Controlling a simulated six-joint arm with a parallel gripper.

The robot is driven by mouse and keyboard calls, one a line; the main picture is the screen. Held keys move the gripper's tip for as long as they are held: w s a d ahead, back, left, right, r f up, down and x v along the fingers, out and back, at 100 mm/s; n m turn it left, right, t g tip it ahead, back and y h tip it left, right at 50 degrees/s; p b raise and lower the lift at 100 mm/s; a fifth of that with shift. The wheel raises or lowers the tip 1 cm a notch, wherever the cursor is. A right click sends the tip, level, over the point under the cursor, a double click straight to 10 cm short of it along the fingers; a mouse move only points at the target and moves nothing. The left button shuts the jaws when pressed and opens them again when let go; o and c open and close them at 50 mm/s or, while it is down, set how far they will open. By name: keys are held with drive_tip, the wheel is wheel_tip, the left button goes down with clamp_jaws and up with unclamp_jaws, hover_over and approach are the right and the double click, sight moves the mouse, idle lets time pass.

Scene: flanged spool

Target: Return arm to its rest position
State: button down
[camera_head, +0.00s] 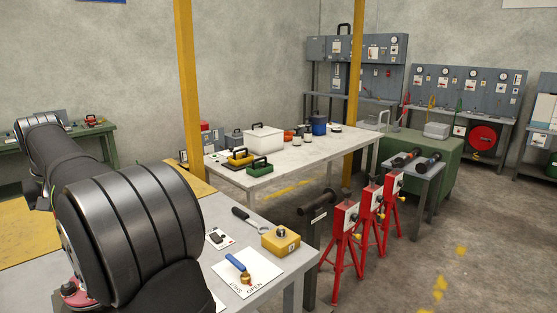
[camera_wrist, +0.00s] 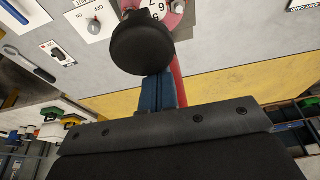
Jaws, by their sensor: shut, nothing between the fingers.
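My arm (camera_head: 130,235) fills the lower left of the head view, bent over the grey workbench, and hides my gripper there. In the wrist view my gripper (camera_wrist: 159,80) has its blue fingers together with nothing visible between them. A black round knob (camera_wrist: 142,48) overlaps the fingertip end; I cannot tell whether they touch. A red round part (camera_head: 76,293) shows under my arm in the head view.
The grey workbench (camera_head: 212,207) holds a blue-handled valve (camera_head: 238,264), a wrench-like tool (camera_head: 248,220), a switch plate (camera_head: 217,238) and a yellow box (camera_head: 281,240). A yellow post (camera_head: 188,80) rises behind. Red stands (camera_head: 345,230) and a white table (camera_head: 275,175) stand beyond.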

drive_tip(key=v, duration=0.8)
drive_tip(key=shift+r, duration=0.2)
drive_tip(key=shift+f, duration=0.2)
drive_tip(key=x, duration=0.8)
drive_tip(key=shift+w+f, duration=0.1)
drive_tip(key=shift+f, duration=0.25)
drive_tip(key=shift+a+r, duration=0.1)
drive_tip(key=shift+r, duration=0.3)
drive_tip(key=w+a+v, duration=0.1)
drive_tip(key=v, duration=1.2)
drive_tip(key=w+d+f, duration=0.6)
drive_tip(key=w+f, duration=0.2)
drive_tip(key=w+d+f, duration=0.6)
drive_tip(key=w+f, duration=0.3)
drive_tip(key=w+d+f, duration=0.3)
drive_tip(key=d+f, duration=0.5)
drive_tip(key=d, duration=0.2)
drive_tip(key=w+d+f, duration=0.4)
drive_tip(key=d+f, duration=0.5)
drive_tip(key=d, duration=0.2)
drive_tip(key=shift+f+t+y, duration=0.15)
drive_tip(key=shift+t+y, duration=0.15)
drive_tip(key=shift+y, duration=0.1)
